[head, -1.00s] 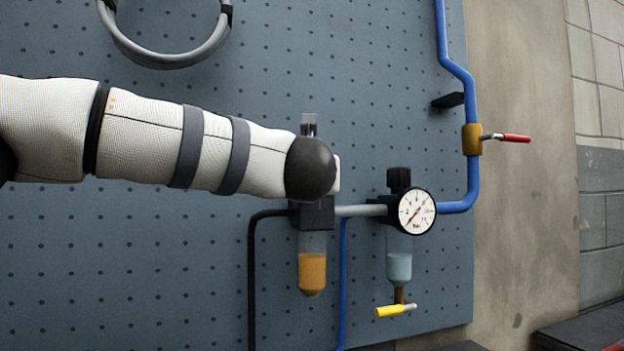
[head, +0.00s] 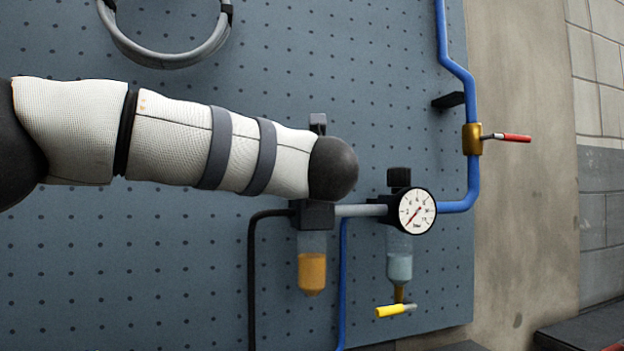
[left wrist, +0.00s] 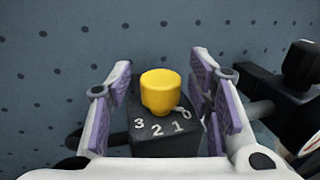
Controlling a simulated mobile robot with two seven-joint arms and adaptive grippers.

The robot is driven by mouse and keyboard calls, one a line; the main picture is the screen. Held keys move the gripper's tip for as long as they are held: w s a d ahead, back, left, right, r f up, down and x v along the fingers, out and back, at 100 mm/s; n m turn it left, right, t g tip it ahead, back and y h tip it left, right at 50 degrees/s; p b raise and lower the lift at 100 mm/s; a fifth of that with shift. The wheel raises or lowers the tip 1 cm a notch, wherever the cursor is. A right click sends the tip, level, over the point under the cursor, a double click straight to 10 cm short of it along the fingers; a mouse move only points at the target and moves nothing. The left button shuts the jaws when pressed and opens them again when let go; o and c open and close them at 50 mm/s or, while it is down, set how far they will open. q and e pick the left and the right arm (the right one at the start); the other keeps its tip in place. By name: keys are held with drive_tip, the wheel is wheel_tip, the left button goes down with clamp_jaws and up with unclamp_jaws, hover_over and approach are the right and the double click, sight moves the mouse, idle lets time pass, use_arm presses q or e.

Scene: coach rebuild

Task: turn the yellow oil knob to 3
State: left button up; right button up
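The yellow oil knob (left wrist: 160,92) stands on top of a black block (left wrist: 165,138) with white numerals 3, 2, 1 and 0 along its edge. I cannot tell for sure which numeral the knob points at. My left gripper (left wrist: 160,78) is open, with one purple-padded finger on each side of the knob and a gap showing on both sides. In the head view my left arm hides the knob and the gripper. Below the arm is the bowl with orange oil (head: 312,272). My right gripper is in neither view.
To the right are a black knob (head: 398,178), a round gauge (head: 417,211) and a bowl of pale liquid (head: 399,267) with a yellow-handled drain valve (head: 392,311). A blue pipe (head: 473,180) carries a red-handled valve (head: 512,138). A grey hose loop (head: 170,58) hangs upper left.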

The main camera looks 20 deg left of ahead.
use_arm(q)
drive_tip(key=v, duration=1.2)
